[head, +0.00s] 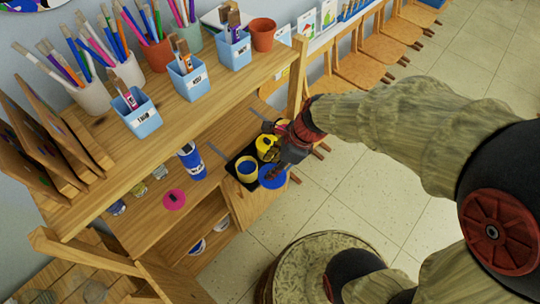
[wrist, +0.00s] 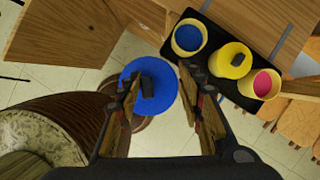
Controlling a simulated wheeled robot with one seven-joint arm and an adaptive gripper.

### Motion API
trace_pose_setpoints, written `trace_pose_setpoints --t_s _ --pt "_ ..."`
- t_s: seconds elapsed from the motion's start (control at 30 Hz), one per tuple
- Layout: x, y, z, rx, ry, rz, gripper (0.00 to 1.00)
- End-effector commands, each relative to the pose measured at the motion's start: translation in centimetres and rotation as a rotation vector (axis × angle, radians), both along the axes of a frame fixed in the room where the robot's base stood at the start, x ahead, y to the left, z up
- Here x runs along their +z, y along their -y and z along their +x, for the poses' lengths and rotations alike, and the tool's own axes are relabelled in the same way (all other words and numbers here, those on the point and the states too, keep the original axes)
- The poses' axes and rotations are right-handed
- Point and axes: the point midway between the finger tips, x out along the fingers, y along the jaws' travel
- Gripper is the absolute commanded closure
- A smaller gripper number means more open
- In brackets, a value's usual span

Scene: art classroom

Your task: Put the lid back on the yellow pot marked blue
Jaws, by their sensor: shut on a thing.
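A round blue lid (head: 272,178) with a dark knob is held by my gripper (head: 284,167). In the wrist view, the lid (wrist: 134,84) lies between the two fingers of my gripper (wrist: 160,80). The lid is in the air beside the black tray (head: 232,161). The yellow pot with blue inside (head: 247,178) stands open on the tray, just left of the lid in the head view. In the wrist view this pot (wrist: 184,51) is right of the lid. Its marking cannot be read.
A yellow-topped pot (wrist: 232,60) and an open pot with pink inside (wrist: 262,84) share the tray. A pink lid (head: 174,200) lies on the shelf. The upper shelf (head: 200,105) carries brush holders. Chairs line the wall.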

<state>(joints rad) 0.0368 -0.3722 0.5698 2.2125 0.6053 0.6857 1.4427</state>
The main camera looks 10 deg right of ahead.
Motion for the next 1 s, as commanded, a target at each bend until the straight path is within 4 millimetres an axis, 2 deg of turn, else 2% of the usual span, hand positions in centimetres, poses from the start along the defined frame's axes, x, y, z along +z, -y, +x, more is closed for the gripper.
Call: trace_pose_setpoints --t_s 0.03,0.13,0.3,0.4,0.53,0.7,1.0 --pt "-0.5 -0.9 -0.3 0.025 -0.006 0.001 0.78" --pt "-2.1 -3.0 1.1 0.056 -0.006 -0.001 0.78" --pt "-4.4 -5.7 5.2 0.03 -0.001 -0.002 0.78" --pt "-5.3 -6.6 7.9 -0.01 0.002 -0.002 0.78" --pt "-5.1 -6.5 10.7 -0.068 0.007 -0.001 0.78" --pt "-4.8 -6.3 11.9 -0.109 0.006 -0.002 0.78" --pt "-6.2 -6.2 12.0 -0.114 0.008 -0.003 0.78"
